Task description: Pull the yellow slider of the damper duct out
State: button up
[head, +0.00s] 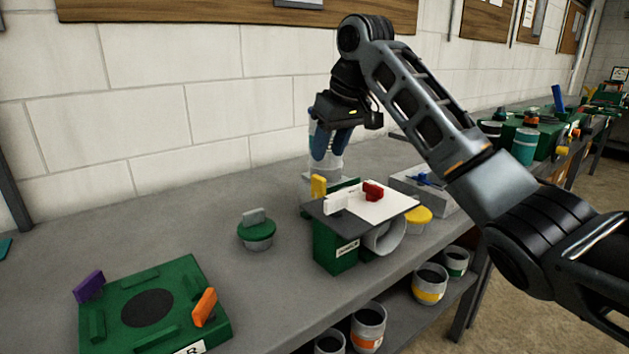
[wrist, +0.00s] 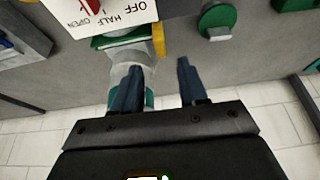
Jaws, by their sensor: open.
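The damper duct (head: 327,165) is a pale, see-through tube with green collars, standing near the wall behind a green box. It also shows in the wrist view (wrist: 130,55), partly behind one finger. Its yellow slider (head: 319,186) stands up as a tab at the duct's near left in the head view. In the wrist view the yellow slider (wrist: 158,38) is at the collar's edge, ahead of the gap between my fingers. My gripper (head: 330,155) is open, pointing down over the duct. Its blue fingers (wrist: 158,65) hold nothing and appear apart from the slider.
The green box's plate (head: 392,205) carries a red knob (head: 373,190) and white piece close in front of the duct. A green round cap (head: 257,232) and green fixture (head: 188,275) lie left. Bare bench lies between them. The wall (head: 230,110) is close behind.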

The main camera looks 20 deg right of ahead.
aim_at(319, 177)
jog(key=shift+x, duration=3.8)
grip_shut()
